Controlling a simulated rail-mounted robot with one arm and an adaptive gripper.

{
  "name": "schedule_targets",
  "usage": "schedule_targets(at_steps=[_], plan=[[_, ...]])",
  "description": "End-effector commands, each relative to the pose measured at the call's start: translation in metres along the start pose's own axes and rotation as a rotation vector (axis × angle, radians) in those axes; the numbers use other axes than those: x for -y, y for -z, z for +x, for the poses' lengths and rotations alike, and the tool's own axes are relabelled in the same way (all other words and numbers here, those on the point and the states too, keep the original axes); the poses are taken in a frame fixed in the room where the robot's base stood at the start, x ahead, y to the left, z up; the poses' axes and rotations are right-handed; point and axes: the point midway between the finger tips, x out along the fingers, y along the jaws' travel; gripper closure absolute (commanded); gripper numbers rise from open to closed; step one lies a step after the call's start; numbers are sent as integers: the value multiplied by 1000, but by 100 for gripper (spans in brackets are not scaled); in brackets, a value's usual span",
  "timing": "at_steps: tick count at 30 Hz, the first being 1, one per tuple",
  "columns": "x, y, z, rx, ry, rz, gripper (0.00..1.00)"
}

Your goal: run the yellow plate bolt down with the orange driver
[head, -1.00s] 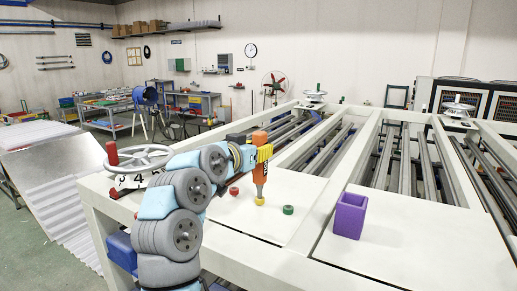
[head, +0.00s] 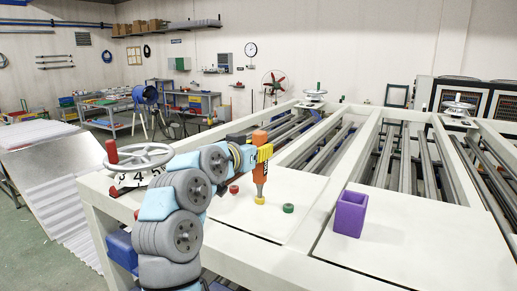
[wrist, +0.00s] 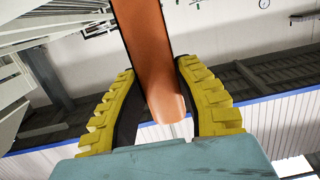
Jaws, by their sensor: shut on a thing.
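My gripper (head: 264,153) is shut on the orange driver (head: 260,138), which stands about upright in the head view. The driver's lower end is right at the top of the yellow bolt (head: 260,200); I cannot tell how firmly the tip is seated. The yellow bolt stands on the pale plate (head: 310,198). In the wrist view the driver (wrist: 150,50) runs between the two yellow ridged fingers, and the bolt does not show there. A red bolt (head: 234,189) is to the left and a green bolt (head: 288,208) to the right.
A purple open box (head: 350,214) stands on the white panel to the right. A handwheel (head: 140,157) with a red knob is behind my arm at the left. Open slots with metal rails (head: 400,160) lie beyond the plate. The panel's front right is clear.

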Motion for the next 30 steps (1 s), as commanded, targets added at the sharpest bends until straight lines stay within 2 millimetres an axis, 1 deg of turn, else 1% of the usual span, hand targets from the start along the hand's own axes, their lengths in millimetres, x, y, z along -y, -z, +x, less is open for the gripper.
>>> schedule_targets(at_steps=[1,7,21,30], plan=[[1,-5,2,8,-1,-3,100],[1,-5,2,10,-1,-4,100],[1,11,-1,6,0,-3,100],[0,13,-2,4,0,-2,100]])
